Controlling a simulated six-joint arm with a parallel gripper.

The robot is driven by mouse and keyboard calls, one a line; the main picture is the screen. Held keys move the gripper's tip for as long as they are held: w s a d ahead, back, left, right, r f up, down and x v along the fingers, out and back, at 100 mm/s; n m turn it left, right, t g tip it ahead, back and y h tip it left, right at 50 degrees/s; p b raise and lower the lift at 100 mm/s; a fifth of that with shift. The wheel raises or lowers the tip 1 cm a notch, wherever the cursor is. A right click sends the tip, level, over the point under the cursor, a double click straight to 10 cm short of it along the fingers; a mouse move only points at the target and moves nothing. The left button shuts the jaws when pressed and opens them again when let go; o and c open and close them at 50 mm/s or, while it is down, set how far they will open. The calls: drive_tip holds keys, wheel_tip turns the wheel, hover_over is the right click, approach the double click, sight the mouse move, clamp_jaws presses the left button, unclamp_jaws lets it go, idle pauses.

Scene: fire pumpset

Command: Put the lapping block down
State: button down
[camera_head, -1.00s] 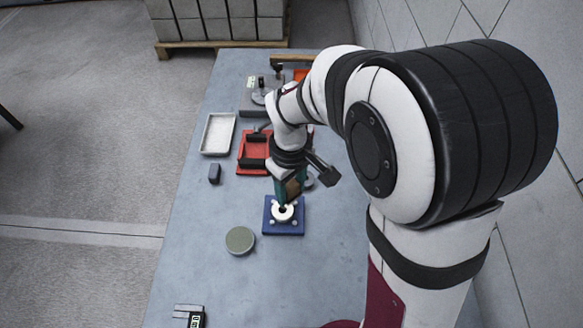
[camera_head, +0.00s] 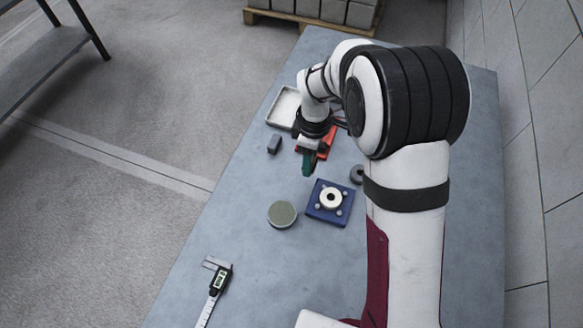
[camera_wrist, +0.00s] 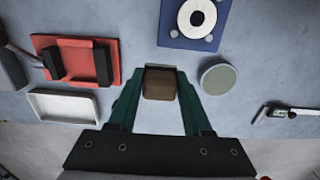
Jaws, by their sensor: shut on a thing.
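My gripper (camera_wrist: 160,95) has green fingers and is shut on the lapping block (camera_wrist: 160,83), a brown block with a darker face, in the wrist view. In the head view my gripper (camera_head: 308,165) hangs over the table between the red tray and the blue fixture, and the block is mostly hidden there. The blue fixture (camera_head: 316,212) holds a white ring (camera_head: 331,198) with a dark centre hole; it also shows in the wrist view (camera_wrist: 172,38). The block appears apart from the fixture. Its height above the table is hard to tell.
A round grey-green disc (camera_head: 282,214) lies left of the fixture. A small dark block (camera_head: 274,144), a white tray (camera_head: 284,108) and a red tray (camera_wrist: 62,48) with dark uprights are nearby. A caliper (camera_head: 217,284) lies near the front. Bare grey table (camera_head: 245,205) surrounds the disc.

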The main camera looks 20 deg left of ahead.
hover_over(290, 176)
wheel_tip(290, 176, down, 3)
drive_tip(key=shift+d+f, duration=0.1)
drive_tip(key=shift+f, duration=0.05)
wheel_tip(290, 176, down, 3)
drive_tip(key=shift+f, duration=0.35)
drive_tip(key=shift+c, duration=1.7)
unclamp_jaws()
drive_tip(key=shift+f, duration=0.1)
